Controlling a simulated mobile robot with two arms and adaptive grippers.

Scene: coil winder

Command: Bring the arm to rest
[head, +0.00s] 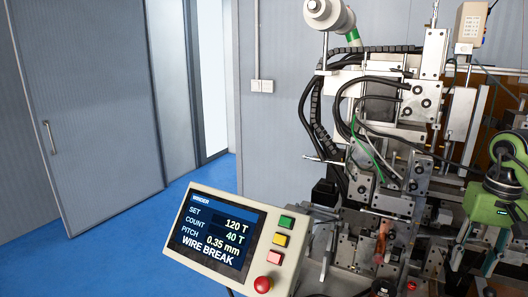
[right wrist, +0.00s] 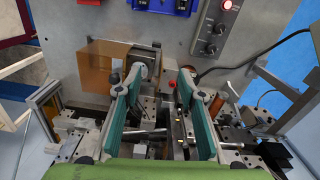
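The coil winder (head: 385,150) is a metal machine with black cable chains and stacked steel blocks, at the right of the head view. My right gripper (right wrist: 161,90) shows in the right wrist view as two teal-padded fingers, spread apart with a clear gap. No held object shows between them; machine blocks and rods lie below the gap. In the head view a green and dark grey part of my right arm or gripper (head: 503,180) is at the right edge, in front of the machine; its fingertips are hard to make out. My left gripper is in neither view.
A control panel (head: 229,240) reads "WIRE BREAK", with green, yellow, pink and red buttons. An amber block (right wrist: 104,66) and a grey panel with knobs (right wrist: 210,40) stand close beyond my right fingers. Blue floor (head: 150,235) lies open at left, before a grey door (head: 90,110).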

